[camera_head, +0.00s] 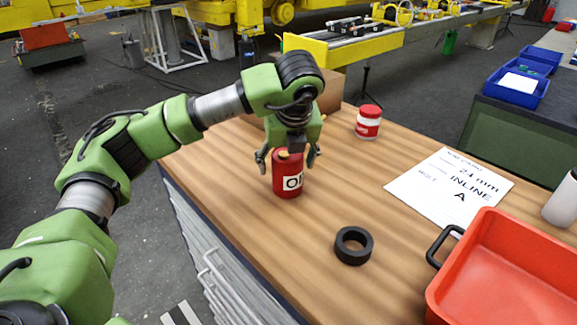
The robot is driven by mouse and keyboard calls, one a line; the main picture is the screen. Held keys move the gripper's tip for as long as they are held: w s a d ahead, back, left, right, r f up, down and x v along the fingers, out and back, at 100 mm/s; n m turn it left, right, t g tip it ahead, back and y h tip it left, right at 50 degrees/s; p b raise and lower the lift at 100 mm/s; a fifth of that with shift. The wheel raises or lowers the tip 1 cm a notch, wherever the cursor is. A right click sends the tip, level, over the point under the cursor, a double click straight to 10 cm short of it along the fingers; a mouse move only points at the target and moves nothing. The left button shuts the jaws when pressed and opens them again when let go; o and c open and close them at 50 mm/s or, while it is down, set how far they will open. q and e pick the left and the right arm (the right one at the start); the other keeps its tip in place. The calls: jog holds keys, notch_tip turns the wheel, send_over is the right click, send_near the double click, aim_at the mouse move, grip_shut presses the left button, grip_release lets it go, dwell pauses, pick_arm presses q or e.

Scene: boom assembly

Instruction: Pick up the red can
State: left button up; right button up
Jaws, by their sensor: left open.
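The red can (287,177) stands upright on the wooden bench top. It has a white label with dark letters and a yellowish spot at its top. My left gripper (288,162) points down over the can from above. It is open, with one finger on each side of the can's top. I cannot tell whether the fingers touch the can. My right gripper does not show in the head view.
On the bench (310,238) are a black ring (353,245), a red tray (510,270) with a black handle, a printed sheet (450,187) and a red-and-white jar (368,122). A cardboard box (330,94) stands behind my gripper. The bench's left edge is near the can.

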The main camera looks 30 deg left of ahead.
pick_arm(q)
jog(key=shift+x, duration=1.2)
jog(key=c, duration=1.4)
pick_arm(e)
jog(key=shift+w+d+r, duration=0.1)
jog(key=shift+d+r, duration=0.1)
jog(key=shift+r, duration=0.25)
pick_arm(q)
jog(key=shift+r, duration=0.15)
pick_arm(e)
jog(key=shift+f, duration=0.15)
